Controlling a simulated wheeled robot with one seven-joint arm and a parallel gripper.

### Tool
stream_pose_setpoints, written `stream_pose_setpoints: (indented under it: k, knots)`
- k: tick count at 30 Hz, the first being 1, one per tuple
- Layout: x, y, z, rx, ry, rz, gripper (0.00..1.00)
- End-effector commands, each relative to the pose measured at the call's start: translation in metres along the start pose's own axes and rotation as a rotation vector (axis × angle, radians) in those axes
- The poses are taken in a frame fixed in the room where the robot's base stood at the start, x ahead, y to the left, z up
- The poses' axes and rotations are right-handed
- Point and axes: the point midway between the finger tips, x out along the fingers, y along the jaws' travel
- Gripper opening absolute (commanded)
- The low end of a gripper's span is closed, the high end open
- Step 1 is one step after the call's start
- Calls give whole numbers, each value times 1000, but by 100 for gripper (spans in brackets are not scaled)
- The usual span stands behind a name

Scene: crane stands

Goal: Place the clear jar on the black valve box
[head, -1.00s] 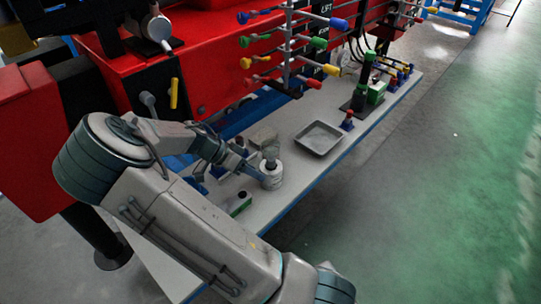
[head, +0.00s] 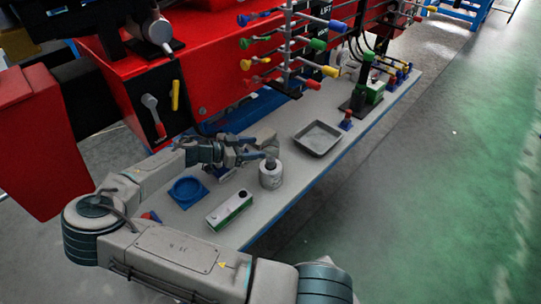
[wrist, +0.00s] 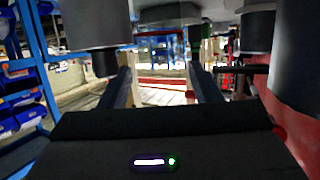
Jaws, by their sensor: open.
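My gripper (head: 258,151) is low over the grey bench, beside a white canister with a dark knob (head: 270,178). In the wrist view its two fingers (wrist: 163,88) are spread, with nothing visible between them. That view appears upside down; a grey cylinder with a dark knob (wrist: 95,25) is near the left finger and another grey cylinder (wrist: 258,32) is at upper right. I cannot make out a clear jar for certain. A black panel or box (head: 140,97) with grey and yellow handles is on the red machine; whether it is the valve box I cannot tell.
A post with coloured handles (head: 287,55) stands behind. Open green floor (head: 430,200) is to the right.

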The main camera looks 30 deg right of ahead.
Motion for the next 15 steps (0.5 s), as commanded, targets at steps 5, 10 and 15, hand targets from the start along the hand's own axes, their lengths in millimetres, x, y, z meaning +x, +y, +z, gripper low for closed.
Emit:
stream_pose_setpoints:
  k: [5,10,15]
  knots:
    - [15,0,0,0,0,0,57]
    - [34,0,-3,-1,-1,4,57]
    - [59,-1,-2,-1,0,3,57]
